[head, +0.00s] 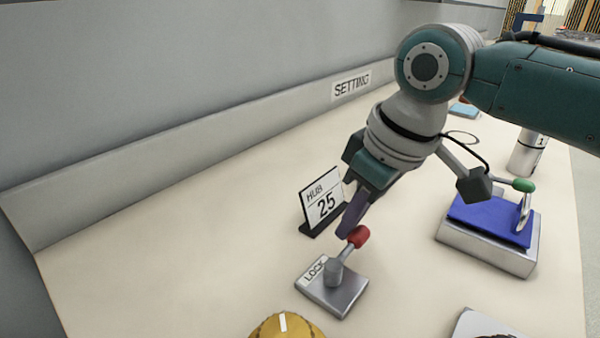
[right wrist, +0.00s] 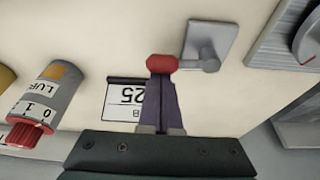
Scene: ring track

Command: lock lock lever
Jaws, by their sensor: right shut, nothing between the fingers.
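The lock lever (head: 334,272) is a grey post and arm with a red knob (head: 358,237), on a square metal plate (head: 347,296) labelled LOCK. In the head view the arm leans up and to the right. My right gripper (head: 345,230) is shut, with its fingertips at the red knob, touching or very close. In the right wrist view the shut fingers (right wrist: 162,85) end at the red knob (right wrist: 162,63), and the lever's plate (right wrist: 212,45) is beyond it. My left gripper is not in view.
A HUB 25 sign (head: 321,205) stands just behind the lever. A device with a blue top (head: 485,218) and green-knobbed handle is at the right. A yellow dome (head: 287,327) is at the front edge. The table's left part is clear.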

